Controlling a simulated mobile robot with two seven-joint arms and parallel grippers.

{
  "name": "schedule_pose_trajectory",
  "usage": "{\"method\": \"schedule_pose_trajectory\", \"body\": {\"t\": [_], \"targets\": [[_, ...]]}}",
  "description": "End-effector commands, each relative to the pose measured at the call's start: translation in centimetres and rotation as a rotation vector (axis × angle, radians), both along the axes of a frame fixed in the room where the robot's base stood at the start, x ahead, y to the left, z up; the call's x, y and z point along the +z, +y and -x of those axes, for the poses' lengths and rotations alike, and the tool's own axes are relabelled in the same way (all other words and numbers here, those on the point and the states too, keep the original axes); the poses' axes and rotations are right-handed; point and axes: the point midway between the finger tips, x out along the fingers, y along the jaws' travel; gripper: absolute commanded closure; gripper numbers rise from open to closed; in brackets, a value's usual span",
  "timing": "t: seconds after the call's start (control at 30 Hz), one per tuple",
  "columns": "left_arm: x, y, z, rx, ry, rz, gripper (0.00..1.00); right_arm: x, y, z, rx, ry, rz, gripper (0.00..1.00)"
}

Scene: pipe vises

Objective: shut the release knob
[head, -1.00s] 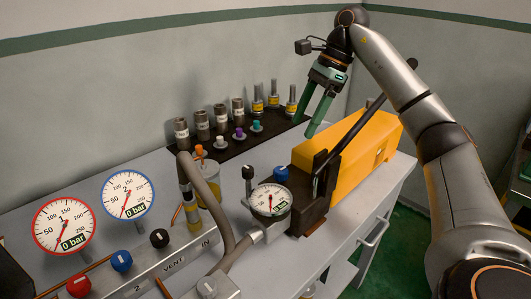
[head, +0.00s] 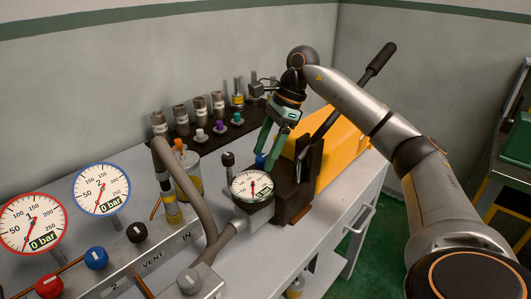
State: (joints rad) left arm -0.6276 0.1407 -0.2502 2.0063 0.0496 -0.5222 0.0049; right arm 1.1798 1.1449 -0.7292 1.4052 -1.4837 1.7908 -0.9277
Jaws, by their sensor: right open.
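A black knob (head: 228,159) stands on the fitting left of the gauge. My left gripper is out of view.
The pump's long lever (head: 350,95) rises to the right, close to my right gripper. Several fittings stand on a dark rack (head: 185,137) behind. A valve panel with red, blue (head: 96,258) and black (head: 137,232) knobs and two dials is at left. A grey hose (head: 190,190) arches over.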

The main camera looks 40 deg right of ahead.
Motion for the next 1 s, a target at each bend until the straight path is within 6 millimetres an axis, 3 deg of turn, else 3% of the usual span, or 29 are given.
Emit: {"method": "schedule_pose_trajectory", "body": {"t": [0.23, 0.87, 1.0], "targets": [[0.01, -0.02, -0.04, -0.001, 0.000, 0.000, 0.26, -0.02, 0.00, 0.00, -0.001, 0.000, 0.000, 0.28], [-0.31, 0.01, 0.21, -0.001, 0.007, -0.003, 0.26, 0.01, -0.01, 0.01, 0.000, 0.000, 0.000, 0.99], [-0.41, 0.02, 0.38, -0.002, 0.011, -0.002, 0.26, 0.01, -0.01, 0.01, -0.001, 0.000, 0.000, 1.00]]}}
